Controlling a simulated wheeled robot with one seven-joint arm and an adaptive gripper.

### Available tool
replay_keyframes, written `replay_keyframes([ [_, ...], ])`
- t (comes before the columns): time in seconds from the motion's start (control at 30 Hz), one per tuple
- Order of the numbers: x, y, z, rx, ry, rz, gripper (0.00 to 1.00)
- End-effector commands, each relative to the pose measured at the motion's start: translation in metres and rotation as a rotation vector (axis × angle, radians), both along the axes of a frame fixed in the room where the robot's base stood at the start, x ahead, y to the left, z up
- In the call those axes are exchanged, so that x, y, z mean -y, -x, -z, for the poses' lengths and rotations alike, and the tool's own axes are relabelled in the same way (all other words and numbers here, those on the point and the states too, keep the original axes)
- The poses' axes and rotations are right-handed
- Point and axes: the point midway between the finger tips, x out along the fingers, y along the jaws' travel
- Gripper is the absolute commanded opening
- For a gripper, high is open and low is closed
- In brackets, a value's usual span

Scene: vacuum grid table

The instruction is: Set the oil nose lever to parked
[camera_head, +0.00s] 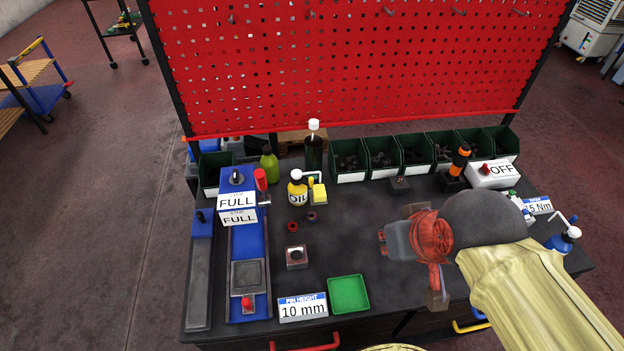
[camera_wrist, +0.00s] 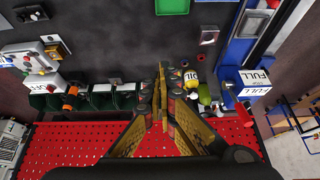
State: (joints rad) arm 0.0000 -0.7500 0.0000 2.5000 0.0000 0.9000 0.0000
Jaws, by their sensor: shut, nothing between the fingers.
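The yellow oil bottle (camera_head: 297,191), labelled "OIL", stands near the back of the dark table, left of centre. A white nozzle lever (camera_head: 298,175) is on its top; its exact setting is too small to tell. The bottle also shows in the wrist view (camera_wrist: 191,77), just right of my fingertips in the picture and apart from them. My gripper (camera_wrist: 160,70) is shut and empty.
A yellow block (camera_head: 319,194), a red cylinder (camera_head: 260,180), a green bottle (camera_head: 269,166) and a dark bottle (camera_head: 313,152) stand close around the oil bottle. Green bins (camera_head: 383,170) and a red pegboard (camera_head: 340,70) line the back. The table centre is mostly clear.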

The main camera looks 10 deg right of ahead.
Motion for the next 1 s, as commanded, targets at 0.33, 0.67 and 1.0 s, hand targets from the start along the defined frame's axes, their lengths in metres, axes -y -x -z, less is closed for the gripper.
replay_keyframes([
  [0.33, 0.009, -0.017, 0.003, 0.029, 0.024, 0.013, 0.11],
  [0.67, 0.070, -0.148, 0.017, 0.291, 0.206, 0.021, 0.30],
  [1.0, 0.085, -0.266, 0.050, 0.571, 0.274, -0.155, 0.30],
])
